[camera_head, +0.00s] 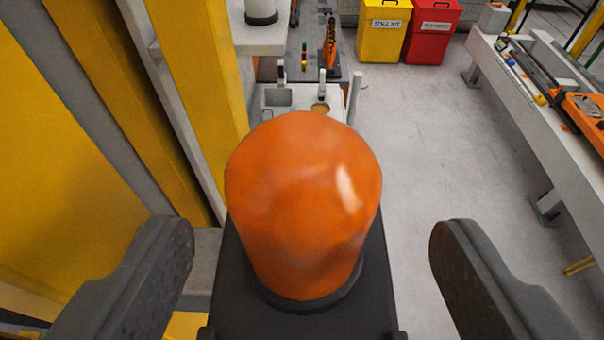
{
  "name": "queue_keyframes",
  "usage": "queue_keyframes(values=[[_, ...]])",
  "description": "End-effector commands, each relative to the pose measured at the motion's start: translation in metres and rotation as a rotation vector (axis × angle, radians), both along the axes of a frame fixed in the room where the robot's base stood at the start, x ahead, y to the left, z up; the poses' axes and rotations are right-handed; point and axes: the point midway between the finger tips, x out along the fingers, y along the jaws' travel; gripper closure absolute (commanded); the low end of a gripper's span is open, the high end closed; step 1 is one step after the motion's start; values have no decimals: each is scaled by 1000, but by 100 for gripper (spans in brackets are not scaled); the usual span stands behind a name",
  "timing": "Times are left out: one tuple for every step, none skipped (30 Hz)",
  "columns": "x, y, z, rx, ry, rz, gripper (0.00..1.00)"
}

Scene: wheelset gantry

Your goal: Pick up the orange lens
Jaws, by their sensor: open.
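The orange lens (302,205) is a glossy dome in the middle of the head camera view. It sits upright in a dark ring on a black base (375,285). My gripper (311,245) is open, with one dark finger at the left and one at the right. The lens stands between the two fingers in the picture, with a clear gap on each side. Neither finger appears to touch it. How far the fingertips are from it in depth is hard to tell.
Yellow posts and panels (195,80) stand close on the left. A grey bench (290,100) with small items lies behind the lens. Yellow (383,35) and red (431,38) bins stand at the back. A white table (545,110) with tools is at the right. The floor between is clear.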

Motion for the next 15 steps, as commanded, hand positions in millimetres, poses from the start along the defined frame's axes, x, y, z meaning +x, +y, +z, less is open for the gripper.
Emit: queue_keyframes(values=[[3, 1, -2, -1, 1, 0, 31], [6, 1, -3, 0, 1, 1, 31], [10, 1, -5, -2, 1, 1, 31], [13, 1, -7, -2, 2, 1, 31], [17, 1, -9, -2, 3, -1, 31], [23, 1, -12, -1, 4, -1, 31], [27, 1, -13, -1, 4, -1, 31], [31, 1, -14, -1, 3, -1, 31], [35, 1, -15, -1, 1, 0, 31], [38, 1, -16, -1, 0, 1, 31], [40, 0, -17, 0, 0, 1, 31], [43, 0, -18, 1, 0, 1, 31], [44, -1, -19, 1, 0, 1, 31], [44, -1, -19, 1, -1, 0, 31], [44, -1, -19, 1, -1, 0, 31]])
